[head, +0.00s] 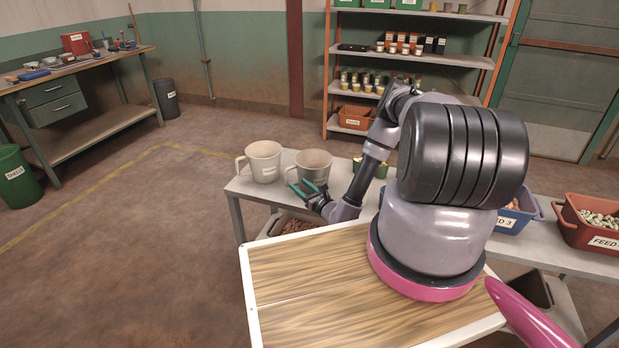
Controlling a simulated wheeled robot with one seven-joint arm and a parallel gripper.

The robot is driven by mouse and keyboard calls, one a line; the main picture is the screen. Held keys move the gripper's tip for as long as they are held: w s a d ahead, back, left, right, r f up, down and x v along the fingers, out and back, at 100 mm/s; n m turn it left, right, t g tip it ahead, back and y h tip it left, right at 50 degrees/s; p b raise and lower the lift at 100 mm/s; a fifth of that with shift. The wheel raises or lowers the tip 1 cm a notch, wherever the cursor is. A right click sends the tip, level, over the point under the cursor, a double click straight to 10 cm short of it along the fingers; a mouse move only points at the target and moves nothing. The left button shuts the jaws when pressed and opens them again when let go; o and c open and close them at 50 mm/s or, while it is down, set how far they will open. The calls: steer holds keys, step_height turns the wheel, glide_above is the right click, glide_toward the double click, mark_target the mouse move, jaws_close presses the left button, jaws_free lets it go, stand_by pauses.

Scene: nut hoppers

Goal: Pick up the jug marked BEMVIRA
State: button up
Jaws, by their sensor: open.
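Two pale grey jugs stand upright side by side on the grey table. The left jug (263,162) has its handle to the left and a small white label on its front, too small to read. The right jug (313,166) also has its handle at the left; I see no readable mark on it, so I cannot tell which jug is BEMVIRA. My gripper (299,186) has teal fingers, is open and empty, and is in front of the right jug's lower part, covering some of it. I cannot tell whether it touches the jug.
A green-and-gold container (371,168) stands right of the jugs, partly behind my arm. A blue bin (514,222) and a red bin (590,232) of nuts stand further right on the table. A bin of reddish pieces (291,224) sits below.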

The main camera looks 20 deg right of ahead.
mark_target(286, 174)
steer(key=x, duration=0.3)
steer(key=shift+w+a+r, duration=0.1)
steer(key=x, duration=0.4)
steer(key=shift+a+r, duration=0.15)
steer(key=shift+a, duration=0.25)
steer(key=shift+w+a, duration=0.15)
steer(key=shift+w, duration=0.35)
jaws_close()
stand_by(0.5)
